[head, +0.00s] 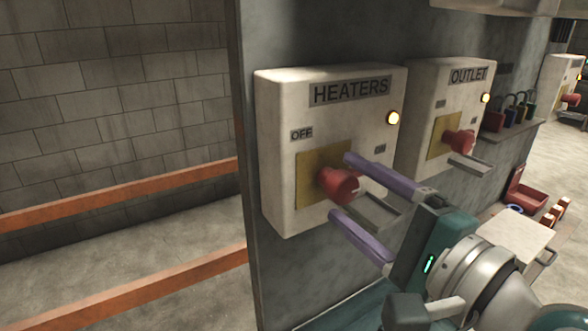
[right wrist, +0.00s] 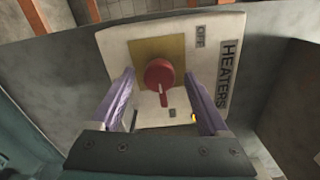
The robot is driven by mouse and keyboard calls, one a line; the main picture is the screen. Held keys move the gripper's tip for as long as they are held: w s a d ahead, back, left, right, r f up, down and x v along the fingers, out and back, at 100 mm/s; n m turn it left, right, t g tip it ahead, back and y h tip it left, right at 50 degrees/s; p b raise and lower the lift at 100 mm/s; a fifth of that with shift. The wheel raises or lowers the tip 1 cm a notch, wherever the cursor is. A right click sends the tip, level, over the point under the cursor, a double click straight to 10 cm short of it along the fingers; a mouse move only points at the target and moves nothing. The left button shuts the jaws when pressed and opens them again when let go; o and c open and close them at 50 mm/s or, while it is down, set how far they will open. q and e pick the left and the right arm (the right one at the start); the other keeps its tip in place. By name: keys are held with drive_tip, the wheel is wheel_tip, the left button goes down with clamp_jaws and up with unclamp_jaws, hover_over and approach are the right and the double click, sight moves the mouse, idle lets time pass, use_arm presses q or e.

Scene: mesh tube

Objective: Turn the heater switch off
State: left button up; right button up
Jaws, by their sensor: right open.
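The white heater box (head: 278,130) labelled HEATERS is mounted on a grey panel. Its red rotary knob (head: 337,186) sits on a yellow plate (head: 308,170). OFF is printed left of the knob and ON to its right. In the right wrist view the knob (right wrist: 159,73) has its narrow end pointing down, towards the ON side. An amber lamp (head: 393,118) on the box is lit. My right gripper (head: 340,186) is open, its purple fingers above and below the knob, with gaps visible in the wrist view. My left gripper is not in view.
A similar OUTLET box (head: 425,95) with a red knob and lit lamp stands just right of the heater box. Handles or shelf parts project beneath both knobs. Padlocks (head: 512,112) sit on a ledge farther right. Orange rails (head: 120,193) run along the left wall.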

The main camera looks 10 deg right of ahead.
drive_tip(key=shift+x, duration=1.15)
clamp_jaws()
